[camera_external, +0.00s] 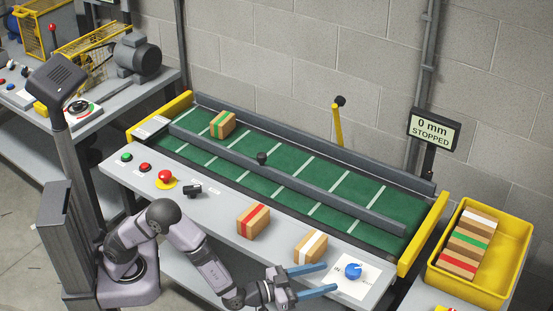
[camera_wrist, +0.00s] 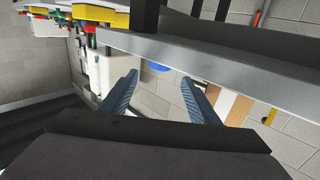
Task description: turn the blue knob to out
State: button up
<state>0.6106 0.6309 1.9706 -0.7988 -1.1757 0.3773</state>
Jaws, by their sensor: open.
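The blue knob (camera_external: 353,271) sits on a white label plate at the right front of the grey bench. A pale mark shows on it, but the label text is too small to read. My gripper (camera_external: 328,279) is open and empty, its two blue fingers pointing right toward the knob, just left of it and apart from it. In the wrist view, a bit of the blue knob (camera_wrist: 156,67) shows between the fingertips (camera_wrist: 158,78), beyond them and partly cut off by the grey bench edge.
A white-banded box (camera_external: 310,247) stands close behind my gripper, and a red-banded box (camera_external: 252,221) farther left. The green conveyor (camera_external: 335,208) lies behind, with a display reading "0 mm STOPPED" (camera_external: 434,129). A yellow bin (camera_external: 520,262) of banded boxes stands at right. Buttons and a black switch (camera_external: 192,190) line the left front.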

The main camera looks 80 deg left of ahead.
aim_at(349, 276)
jog(key=shift+w+r, duration=0.1)
dwell(0.3)
jog(key=w+r+n+y, duration=0.1)
jog(key=y, duration=0.1)
jog(key=w+d+n+y, duration=0.1)
jog(key=w+y, duration=0.1)
jog(key=w+d+r+n+y, duration=0.1)
jog(key=w, duration=0.1)
jog(key=shift+d+r+y, duration=0.1)
jog(key=shift+r+y, duration=0.2)
jog(key=shift+y, duration=0.1)
jog(key=shift+w+d+n+g+y, duration=0.15)
jog(key=shift+w+n+g+y, duration=0.15)
jog(key=shift+n+y, duration=0.35)
jog(key=shift+d+f+n+g+y+b, duration=0.3)
jog(key=shift+f+n+g+y, duration=0.15)
jog(key=shift+n+g+y, duration=0.4)
jog(key=shift+s+d+f+n+g+y, duration=0.2)
jog(key=shift+s+f+n+g+y, duration=0.15)
jog(key=shift+f+g, duration=0.3)
jog(key=shift+s+d+f+n+g+y, duration=0.25)
jog(key=shift+f+g+y, duration=0.1)
jog(key=shift+f+g, duration=0.2)
jog(key=shift+a, duration=0.1)
jog(key=shift+w, duration=0.1)
jog(key=shift+x, duration=3.55)
